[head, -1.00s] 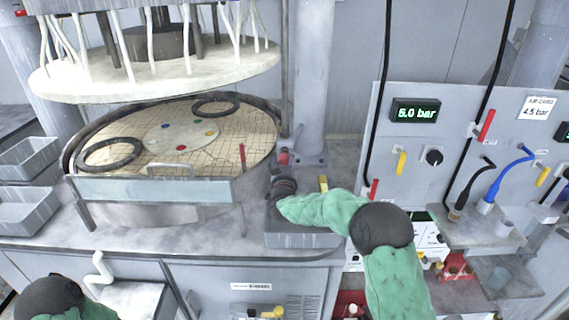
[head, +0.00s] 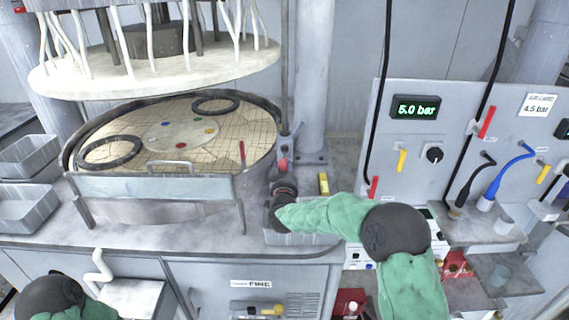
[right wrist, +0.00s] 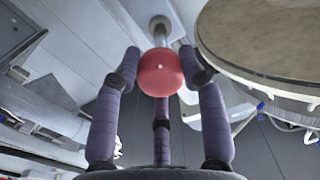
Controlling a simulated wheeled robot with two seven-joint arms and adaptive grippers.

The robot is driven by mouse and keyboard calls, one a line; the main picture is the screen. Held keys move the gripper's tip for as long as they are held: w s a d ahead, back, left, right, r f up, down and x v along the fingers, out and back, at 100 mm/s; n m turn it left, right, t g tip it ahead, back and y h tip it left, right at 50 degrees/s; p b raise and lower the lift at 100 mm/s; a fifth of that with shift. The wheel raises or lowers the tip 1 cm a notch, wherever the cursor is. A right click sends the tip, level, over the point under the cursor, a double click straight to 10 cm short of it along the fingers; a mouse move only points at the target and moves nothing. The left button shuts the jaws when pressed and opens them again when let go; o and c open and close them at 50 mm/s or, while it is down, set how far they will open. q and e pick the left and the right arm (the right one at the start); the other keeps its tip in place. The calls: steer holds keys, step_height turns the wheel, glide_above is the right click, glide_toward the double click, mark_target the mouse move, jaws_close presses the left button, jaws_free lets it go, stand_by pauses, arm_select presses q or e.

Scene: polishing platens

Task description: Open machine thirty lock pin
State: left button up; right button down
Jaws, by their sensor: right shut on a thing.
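The lock pin's red knob (head: 283,164) stands on the bench beside the right rim of the round platen (head: 180,165), at the foot of a grey column. In the right wrist view the red knob (right wrist: 160,74) sits between the fingers, on a pale metal stem. My right gripper (head: 283,178) has its fingers shut around this knob. Its wrist hides part of the bench around the pin. My left gripper is out of view; only part of my left arm shows at the lower left.
A clear splash guard (head: 150,187) stands in front of the platen. A grey bin (head: 300,239) lies under my right forearm. A panel (head: 450,110) with a 5.0 bar display, hoses and valves stands to the right. Grey bins (head: 28,158) sit at the far left.

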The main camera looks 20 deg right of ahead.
steer(key=shift+s+a+f, duration=0.2)
steer(key=shift+s+f, duration=0.05)
steer(key=shift+f, duration=0.2)
steer(key=c, duration=0.7)
jaws_free()
steer(key=shift+s, duration=0.1)
steer(key=shift+r, duration=0.25)
steer(key=shift+s, duration=0.2)
steer(key=v, duration=1.1)
steer(key=shift+s+a, duration=0.15)
steer(key=shift+s, duration=0.15)
